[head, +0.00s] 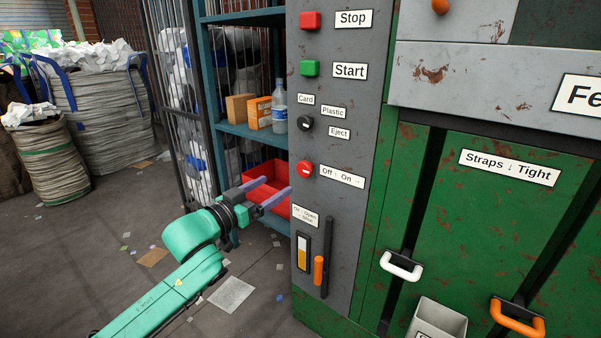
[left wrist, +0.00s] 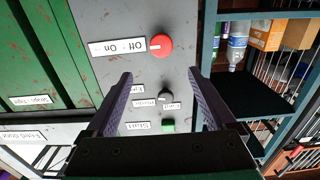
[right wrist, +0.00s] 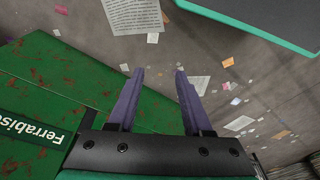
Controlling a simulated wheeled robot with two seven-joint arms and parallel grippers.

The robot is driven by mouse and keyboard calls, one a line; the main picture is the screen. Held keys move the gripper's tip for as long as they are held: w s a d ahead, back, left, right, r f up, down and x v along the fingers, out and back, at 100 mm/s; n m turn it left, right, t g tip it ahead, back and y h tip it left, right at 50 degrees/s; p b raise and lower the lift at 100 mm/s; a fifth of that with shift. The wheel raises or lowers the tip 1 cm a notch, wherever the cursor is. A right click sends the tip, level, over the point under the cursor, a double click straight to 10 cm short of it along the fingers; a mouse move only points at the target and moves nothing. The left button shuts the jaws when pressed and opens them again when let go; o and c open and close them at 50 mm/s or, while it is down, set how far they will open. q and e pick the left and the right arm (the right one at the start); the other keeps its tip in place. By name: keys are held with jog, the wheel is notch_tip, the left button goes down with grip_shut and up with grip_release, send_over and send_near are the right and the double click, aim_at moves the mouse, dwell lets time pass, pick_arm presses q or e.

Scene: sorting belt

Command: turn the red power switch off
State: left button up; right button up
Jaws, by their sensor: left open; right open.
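The red power switch (head: 305,168) is a round red knob with a white mark on the grey control panel (head: 345,215), beside an "Off / On" label (head: 342,177). In the left wrist view the red knob (left wrist: 161,45) shows upside down, beyond and between the fingertips. My left gripper (head: 276,192) is open and empty, left of the panel and a little below the knob, apart from it. My right gripper (right wrist: 159,70) shows only in the right wrist view, open and empty above the littered floor beside a green machine side.
A black knob (head: 305,124), a green Start button (head: 309,68) and a red Stop button (head: 310,20) sit above the switch. An orange-handled lever (head: 318,270) is below. A shelf (head: 255,132) with a red bin (head: 268,178) stands behind my left gripper.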

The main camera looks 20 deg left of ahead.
aim_at(303, 169)
pick_arm(q)
jog(key=x, duration=1.1)
jog(key=shift+w+a+f+b, duration=0.15)
jog(key=shift+w+b, duration=0.15)
jog(key=shift+b, duration=0.1)
jog(key=shift+w, duration=0.3)
jog(key=c, duration=1.4)
pick_arm(e)
notch_tip(303, 169, up, 2)
jog(key=shift+a+r, duration=0.1)
jog(key=shift+a, duration=0.05)
